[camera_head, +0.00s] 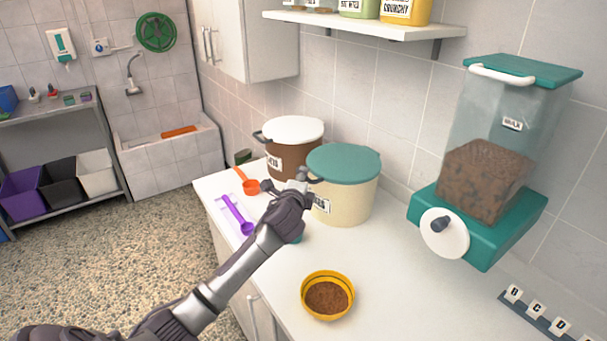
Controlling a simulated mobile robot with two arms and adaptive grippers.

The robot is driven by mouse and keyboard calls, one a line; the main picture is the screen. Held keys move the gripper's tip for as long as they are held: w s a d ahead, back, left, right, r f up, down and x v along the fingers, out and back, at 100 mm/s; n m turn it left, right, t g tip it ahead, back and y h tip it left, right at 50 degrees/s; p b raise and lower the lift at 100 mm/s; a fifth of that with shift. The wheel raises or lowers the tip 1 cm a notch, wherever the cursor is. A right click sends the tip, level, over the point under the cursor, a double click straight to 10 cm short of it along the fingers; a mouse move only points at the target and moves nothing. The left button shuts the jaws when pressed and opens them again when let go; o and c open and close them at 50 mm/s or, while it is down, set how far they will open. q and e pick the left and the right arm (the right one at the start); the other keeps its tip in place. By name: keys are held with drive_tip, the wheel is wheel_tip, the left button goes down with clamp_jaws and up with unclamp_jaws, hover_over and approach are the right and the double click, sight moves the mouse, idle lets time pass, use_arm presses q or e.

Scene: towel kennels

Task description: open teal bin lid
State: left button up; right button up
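The teal bin is a cream tub (350,203) with a round teal lid (343,162). It stands upright on the white counter, and its lid lies flat on the rim. My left gripper (299,180) is at the lid's left edge, by a small dark tab there. The gripper is small and seen from behind, so I cannot tell whether its fingers are apart or closed on the tab. The gripper and wrist hide part of the bin's left side and label. My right gripper is not in view.
A brown bin with a white lid (293,130) stands just behind. An orange scoop (248,183) and a purple scoop (236,214) lie left of my wrist. A yellow bowl of kibble (327,296) sits in front, and a kibble dispenser (490,170) hangs at right.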

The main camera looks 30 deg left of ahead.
use_arm(q)
drive_tip(key=shift+x, duration=1.3)
drive_tip(key=shift+r, duration=0.1)
clamp_jaws()
